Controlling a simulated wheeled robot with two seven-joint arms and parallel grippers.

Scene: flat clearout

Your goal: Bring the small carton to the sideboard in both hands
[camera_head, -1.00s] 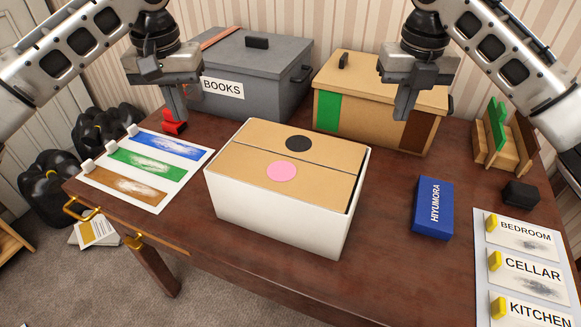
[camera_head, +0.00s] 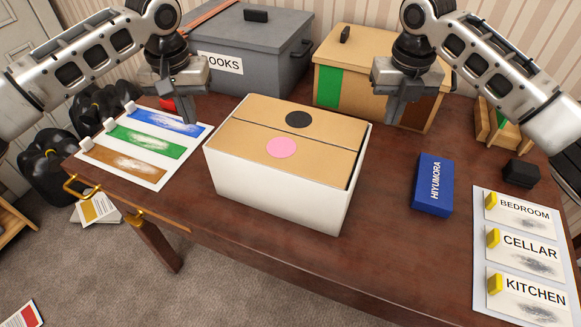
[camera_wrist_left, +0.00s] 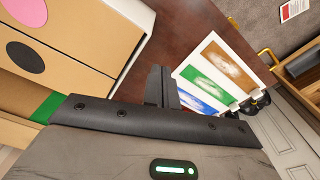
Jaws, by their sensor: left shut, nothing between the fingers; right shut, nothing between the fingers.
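The small carton (camera_head: 270,190) is a white-sided box with tan flaps, a black dot and a pink dot on top. It stands on the brown table in the middle of the head view. Its top also shows at the upper left of the left wrist view (camera_wrist_left: 95,30). My left gripper (camera_head: 191,122) is shut and empty, above the table to the left of the carton, apart from it. My right gripper (camera_head: 393,120) is shut and empty, to the right of the carton's far end, apart from it. I cannot make out which surface is the sideboard.
A grey BOOKS box (camera_head: 255,55) and a tan box with a green stripe (camera_head: 350,85) stand behind. A colour-striped sheet (camera_head: 135,168) lies left. A blue HIYUMORA box (camera_head: 432,185), a black block (camera_head: 521,173) and a label sheet (camera_head: 520,240) lie right.

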